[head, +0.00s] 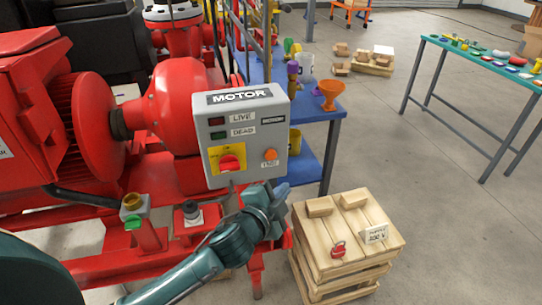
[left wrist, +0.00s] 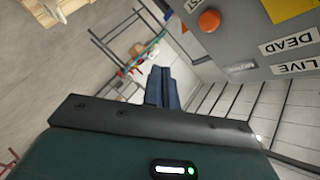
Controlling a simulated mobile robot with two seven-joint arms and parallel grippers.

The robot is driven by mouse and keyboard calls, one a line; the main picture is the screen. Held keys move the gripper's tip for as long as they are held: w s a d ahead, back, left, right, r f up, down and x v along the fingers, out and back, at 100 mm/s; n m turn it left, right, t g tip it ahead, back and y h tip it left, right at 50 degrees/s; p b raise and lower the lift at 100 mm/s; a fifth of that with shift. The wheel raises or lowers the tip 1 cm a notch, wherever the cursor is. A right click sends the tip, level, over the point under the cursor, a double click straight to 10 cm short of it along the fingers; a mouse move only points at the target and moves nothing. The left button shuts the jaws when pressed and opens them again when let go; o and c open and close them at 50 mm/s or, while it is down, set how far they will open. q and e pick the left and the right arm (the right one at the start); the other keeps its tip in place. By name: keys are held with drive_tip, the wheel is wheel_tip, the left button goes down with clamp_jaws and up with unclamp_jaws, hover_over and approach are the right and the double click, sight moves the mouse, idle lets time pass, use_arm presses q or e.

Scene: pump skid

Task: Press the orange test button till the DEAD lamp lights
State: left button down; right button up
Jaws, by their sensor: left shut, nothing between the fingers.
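The grey motor control box (head: 245,140) stands before the red pump. It carries an orange test button (head: 270,154) at its lower right, a DEAD lamp (head: 218,135) that looks dark green, and a LIVE lamp (head: 216,121) that looks dark red. A red rotary switch (head: 230,163) sits on a yellow plate. My left gripper (head: 280,190) is shut and empty, just below the box's lower right corner, apart from the button. In the left wrist view the shut fingers (left wrist: 163,88) point past the box, and the orange button (left wrist: 208,20) is up and to the right of them. My right gripper is not in view.
A wooden crate (head: 345,250) with blocks, a red padlock (head: 338,249) and a card stands right of my gripper. A blue shelf (head: 315,108) with funnels is behind the box. A green-topped table (head: 485,62) stands at the right.

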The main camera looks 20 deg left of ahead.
sight(270, 165)
use_arm(q)
drive_tip(key=w+a, duration=0.1)
drive_tip(key=w, duration=0.1)
drive_tip(key=w+a, duration=0.2)
drive_tip(key=w, duration=0.1)
drive_tip(key=w+a, duration=0.2)
drive_tip(key=shift+w+b, duration=0.2)
drive_tip(key=shift+b, duration=0.1)
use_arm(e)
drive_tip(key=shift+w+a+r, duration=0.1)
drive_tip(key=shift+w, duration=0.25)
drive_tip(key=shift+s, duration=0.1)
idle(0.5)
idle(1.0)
use_arm(q)
drive_tip(key=shift+w+a, duration=0.2)
drive_tip(key=shift+w, duration=0.1)
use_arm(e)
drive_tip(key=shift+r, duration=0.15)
